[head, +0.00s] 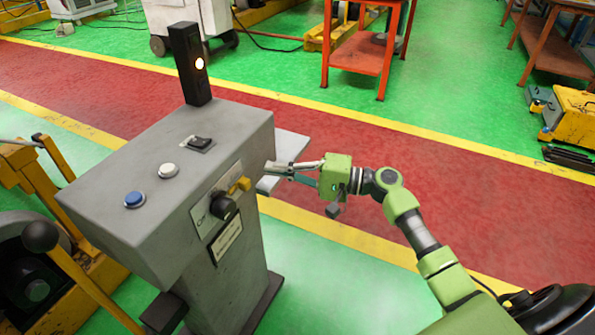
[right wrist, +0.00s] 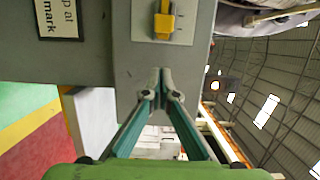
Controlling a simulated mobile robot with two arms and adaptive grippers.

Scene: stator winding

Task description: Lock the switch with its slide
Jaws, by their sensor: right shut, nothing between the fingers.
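The yellow slide (head: 240,185) sits on a pale plate on the front face of the grey console (head: 120,215). The black rotary switch knob (head: 224,206) is just below and left of it. In the right wrist view the yellow slide (right wrist: 164,24) is upright at the top, beyond the fingertips. My right gripper (head: 270,170) is shut and empty, to the right of the slide and apart from it in the head view. Its fingertips (right wrist: 165,78) meet in front of the bare grey panel. My left gripper is not in view.
A label plate (head: 228,238) is below the knob. The console top carries a blue button (head: 134,199), a white button (head: 168,170), a black rocker switch (head: 201,143) and a black post with a lit lamp (head: 199,64). A ball-ended lever (head: 42,236) stands at left.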

